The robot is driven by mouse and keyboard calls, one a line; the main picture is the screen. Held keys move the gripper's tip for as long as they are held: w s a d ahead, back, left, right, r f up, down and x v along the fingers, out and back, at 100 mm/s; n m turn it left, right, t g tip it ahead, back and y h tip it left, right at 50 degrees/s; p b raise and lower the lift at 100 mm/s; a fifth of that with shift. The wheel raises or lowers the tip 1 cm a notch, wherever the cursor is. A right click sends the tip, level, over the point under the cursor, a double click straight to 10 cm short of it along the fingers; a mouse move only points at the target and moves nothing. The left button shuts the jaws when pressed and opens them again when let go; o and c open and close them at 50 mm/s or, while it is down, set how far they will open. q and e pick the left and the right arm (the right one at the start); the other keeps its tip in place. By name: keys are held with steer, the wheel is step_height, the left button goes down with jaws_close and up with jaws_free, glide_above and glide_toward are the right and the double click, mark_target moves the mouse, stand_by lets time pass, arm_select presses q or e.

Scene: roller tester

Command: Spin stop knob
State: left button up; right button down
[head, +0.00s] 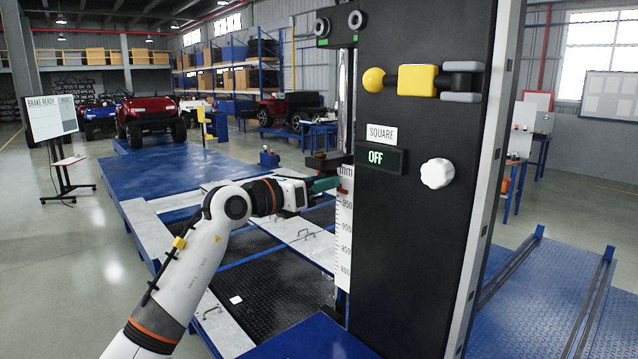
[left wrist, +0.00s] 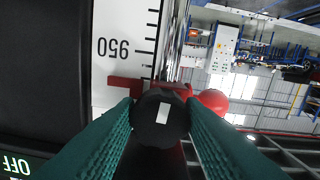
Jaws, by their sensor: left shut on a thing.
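A round black knob (left wrist: 158,117) with a white stripe on its face shows in the left wrist view. It sits in front of a red pointer (left wrist: 128,84) beside the white millimetre scale (left wrist: 125,45), close to the 950 mark. My left gripper (left wrist: 160,112) has its teal fingers shut on the knob, one on each side. In the head view my left gripper (head: 328,184) is at the left edge of the black column (head: 400,250), by the top of the scale (head: 343,225). The knob is hard to make out there. My right gripper is not in view.
The column carries a white lobed knob (head: 437,173), a display reading OFF (head: 381,158), a SQUARE label (head: 381,134), a yellow ball (head: 374,80) and a yellow block (head: 416,80). A red ball (left wrist: 213,101) is right of the black knob. Blue platforms lie on both sides.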

arm_select(q)
steer(key=shift+f+n+b, duration=0.1)
steer(key=shift+n+b, duration=0.2)
steer(key=shift+n, duration=1.1)
steer(key=o, duration=1)
steer(key=shift+a, duration=0.1)
steer(key=shift+s, duration=0.1)
